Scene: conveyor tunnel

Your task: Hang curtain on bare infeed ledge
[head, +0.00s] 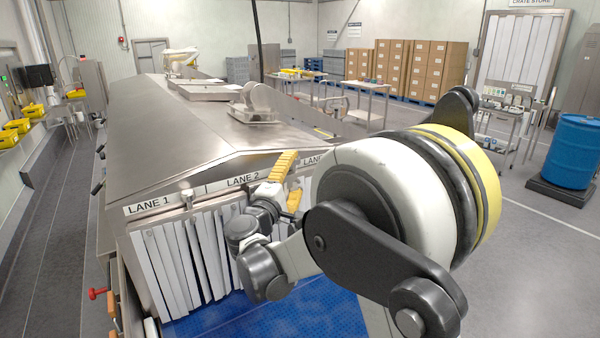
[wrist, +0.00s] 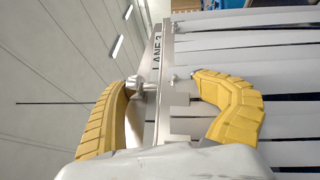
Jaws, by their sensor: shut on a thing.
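The curtain's grey-white strips (wrist: 255,42) run off to the right of that picture. The bar lies along the ledge marked LANE 3 (wrist: 157,50). I cannot tell whether it rests on the ledge or is held just off it. Curtain strips (head: 180,262) hang below LANE 1 and LANE 2.
The steel tunnel hood (head: 150,125) slopes away behind the ledge. A blue conveyor belt (head: 245,315) runs below the strips. A blue drum (head: 570,150), tables (head: 355,85) and stacked cartons (head: 425,68) stand at the right and back. The floor at right is open.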

